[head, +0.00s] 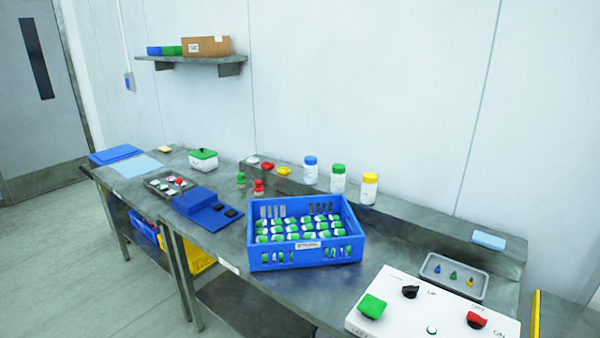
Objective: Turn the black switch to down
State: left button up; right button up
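The white control panel (385,322) lies at the bottom right of the head view, on the near right part of the steel bench, cut off by the lower edge. The black switch (410,292) is a small knob on its upper middle part. Lettering is printed beside it, but its exact setting is too small to tell. A green knob (372,307) sits to its left and a red switch (477,320) to its right, near the word ON. A small green button (431,330) is between them. Neither of my grippers shows in this view.
A blue crate (258,262) with several white and green items stands left of the panel. A grey tray (436,281) with small coloured parts lies behind the panel. Capped bottles (338,181) stand on the raised back ledge. The air above the panel is clear.

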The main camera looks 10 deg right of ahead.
aim_at(410, 291)
jog(key=z, duration=1.1)
